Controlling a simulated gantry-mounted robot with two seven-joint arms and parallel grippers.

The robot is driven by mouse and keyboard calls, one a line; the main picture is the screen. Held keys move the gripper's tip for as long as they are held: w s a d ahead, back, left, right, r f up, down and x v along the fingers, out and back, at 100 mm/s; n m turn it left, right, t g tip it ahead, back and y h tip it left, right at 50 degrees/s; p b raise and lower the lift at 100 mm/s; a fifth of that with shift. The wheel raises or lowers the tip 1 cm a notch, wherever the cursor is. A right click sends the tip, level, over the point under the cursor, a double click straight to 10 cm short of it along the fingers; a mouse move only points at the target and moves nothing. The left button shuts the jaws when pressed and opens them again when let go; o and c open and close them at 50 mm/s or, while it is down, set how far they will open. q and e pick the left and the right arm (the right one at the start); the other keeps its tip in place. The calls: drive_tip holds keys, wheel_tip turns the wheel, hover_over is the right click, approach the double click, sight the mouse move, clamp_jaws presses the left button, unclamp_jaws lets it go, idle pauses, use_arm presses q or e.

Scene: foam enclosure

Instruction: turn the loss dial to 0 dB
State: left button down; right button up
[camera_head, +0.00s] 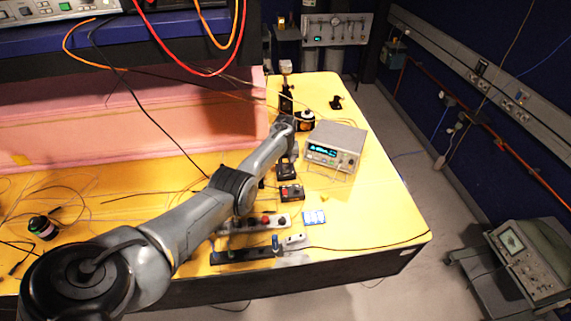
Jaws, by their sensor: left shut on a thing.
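My left arm reaches in from the lower left over the yellow table. Its gripper (288,160) points down at a small black box (286,173), left of the grey display instrument. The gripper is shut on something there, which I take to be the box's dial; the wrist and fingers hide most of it. The dial's marks and setting are too small to read. My right gripper is not in view.
A grey instrument (335,149) with a lit display stands close right of the gripper. In front are a small black box (291,192) with a red part, a blue-white item (314,217) and a rail (262,253) with parts. Loose cables cover the yellow table (385,215) at left; its right front is mostly clear.

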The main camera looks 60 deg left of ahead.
use_arm(q)
drive_tip(key=n, duration=0.3)
drive_tip(key=shift+f+n, duration=0.1)
drive_tip(key=shift+n, duration=0.3)
drive_tip(key=shift+n+b, duration=0.55)
drive_tip(key=shift+n, duration=1.05)
drive_tip(key=c, duration=0.8)
unclamp_jaws()
drive_tip(key=shift+c, duration=0.2)
drive_tip(key=shift+r, duration=0.2)
